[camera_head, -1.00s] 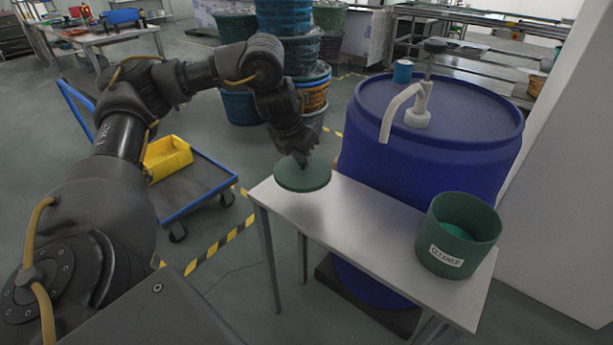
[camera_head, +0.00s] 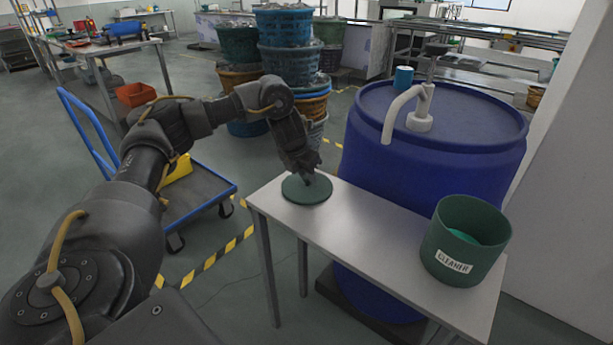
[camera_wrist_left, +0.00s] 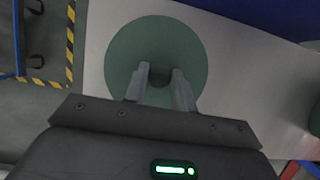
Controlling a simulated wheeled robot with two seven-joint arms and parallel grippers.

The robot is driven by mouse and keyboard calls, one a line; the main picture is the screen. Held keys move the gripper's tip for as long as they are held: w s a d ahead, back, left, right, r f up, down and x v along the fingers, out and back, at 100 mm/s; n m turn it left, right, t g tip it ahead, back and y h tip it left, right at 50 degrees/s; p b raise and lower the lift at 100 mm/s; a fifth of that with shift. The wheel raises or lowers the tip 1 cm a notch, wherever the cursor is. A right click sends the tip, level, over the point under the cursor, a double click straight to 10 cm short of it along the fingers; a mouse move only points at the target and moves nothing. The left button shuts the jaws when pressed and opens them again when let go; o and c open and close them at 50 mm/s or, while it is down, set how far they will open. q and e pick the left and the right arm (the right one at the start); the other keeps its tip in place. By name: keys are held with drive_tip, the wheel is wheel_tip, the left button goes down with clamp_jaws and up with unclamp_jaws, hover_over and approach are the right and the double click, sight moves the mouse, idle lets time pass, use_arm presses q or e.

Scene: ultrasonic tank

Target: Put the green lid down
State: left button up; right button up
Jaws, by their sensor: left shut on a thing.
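The green lid (camera_head: 306,191) is a flat round disc at the left end of the narrow grey table (camera_head: 361,215). It appears to lie flat on the table top or just above it; I cannot tell which for sure. My left gripper (camera_head: 309,177) is over the lid, pointing down, shut on its small central knob. In the left wrist view the lid (camera_wrist_left: 157,40) lies beneath the two fingers (camera_wrist_left: 160,80), with the dark knob between them. The green tub (camera_head: 445,248) labelled CLEANER stands open at the right end of the table, with green contents inside. My right gripper is out of view.
A large blue drum (camera_head: 430,160) with a pump and pale spout stands directly behind the table. A blue trolley (camera_head: 205,200) is to the left. The table middle is clear.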

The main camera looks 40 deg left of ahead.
sight(302, 188)
use_arm(q)
drive_tip(key=shift+f, duration=0.25)
drive_tip(key=o, duration=1)
drive_tip(key=p+v, duration=0.1)
drive_tip(key=v, duration=0.4)
drive_tip(key=shift+r, duration=0.25)
drive_tip(key=p+v, duration=0.2)
drive_tip(key=v, duration=0.4)
drive_tip(key=shift+s+r+p, duration=0.2)
drive_tip(key=shift+s+p, duration=0.05)
drive_tip(key=shift+p, duration=0.15)
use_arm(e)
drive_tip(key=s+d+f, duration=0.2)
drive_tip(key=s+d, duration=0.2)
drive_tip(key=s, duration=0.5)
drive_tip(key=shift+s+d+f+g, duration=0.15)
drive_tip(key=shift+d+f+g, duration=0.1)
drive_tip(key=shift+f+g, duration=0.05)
